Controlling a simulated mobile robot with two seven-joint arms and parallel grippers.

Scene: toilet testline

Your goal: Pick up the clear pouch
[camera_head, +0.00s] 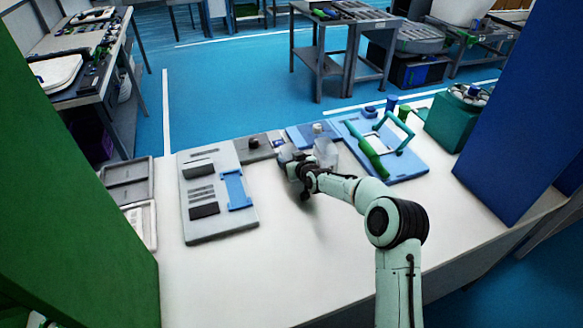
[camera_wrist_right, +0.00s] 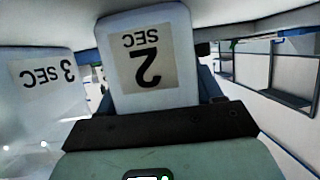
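A clear, see-through item (camera_head: 326,154), which looks like the pouch, stands at the middle of the white table, with a small pale top. My right gripper (camera_head: 297,170) is low over the table just left of it, in front of a greyish item, and its fingertips are hard to make out. In the right wrist view, a pale piece marked "2 SEC" (camera_wrist_right: 150,65) is upside down right in front of the gripper. A second one marked "3 SEC" (camera_wrist_right: 45,85) is at the left. Whether the fingers hold anything is unclear. My left gripper is not in view.
A grey board with a blue bracket (camera_head: 236,190) lies left of the gripper. A blue tray (camera_head: 405,168) with green handles lies to the right, and a teal box (camera_head: 455,122) stands beyond it. The table front (camera_head: 240,285) is clear.

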